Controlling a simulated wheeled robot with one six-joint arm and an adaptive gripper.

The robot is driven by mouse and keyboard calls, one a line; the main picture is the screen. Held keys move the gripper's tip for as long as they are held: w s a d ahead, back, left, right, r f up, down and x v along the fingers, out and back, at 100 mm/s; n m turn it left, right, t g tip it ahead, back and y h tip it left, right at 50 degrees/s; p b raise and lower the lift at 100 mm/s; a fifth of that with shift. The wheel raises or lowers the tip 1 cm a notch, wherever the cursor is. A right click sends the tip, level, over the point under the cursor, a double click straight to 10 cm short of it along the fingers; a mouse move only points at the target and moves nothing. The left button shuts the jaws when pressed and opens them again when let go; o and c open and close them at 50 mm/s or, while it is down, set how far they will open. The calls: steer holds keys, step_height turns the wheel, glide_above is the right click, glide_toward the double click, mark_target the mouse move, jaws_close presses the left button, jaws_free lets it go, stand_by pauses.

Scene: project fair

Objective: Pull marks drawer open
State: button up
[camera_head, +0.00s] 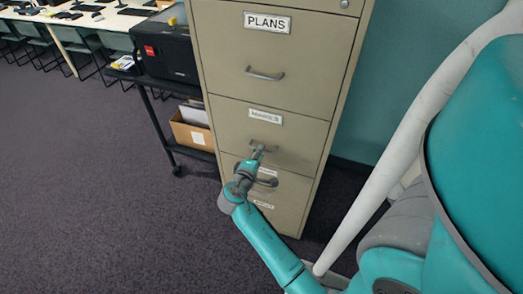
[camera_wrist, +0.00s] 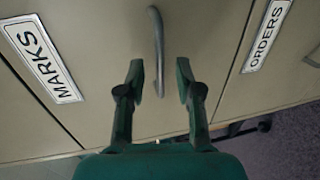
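The marks drawer (camera_head: 305,135) is in the tan filing cabinet, below the PLANS drawer, and looks flush with its front. Its MARKS label (camera_wrist: 42,58) is readable in the wrist view. The marks drawer's grey bar handle (camera_wrist: 155,30) lies between my fingers in the wrist view. My gripper (camera_head: 258,152) is in front of the marks drawer at handle height. In the wrist view my gripper (camera_wrist: 160,80) is open, one finger on each side of the handle, with visible gaps. In the head view my gripper hides part of the handle.
The ORDERS drawer (camera_wrist: 232,85) is directly below, and its handle (camera_head: 266,182) is close under my gripper. A dark cart with a black printer (camera_head: 168,50) and a cardboard box (camera_head: 190,133) stands left of the cabinet. Carpet (camera_head: 90,190) at the left front is clear.

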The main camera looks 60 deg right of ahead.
steer(key=shift+x, duration=1.5)
jaws_close()
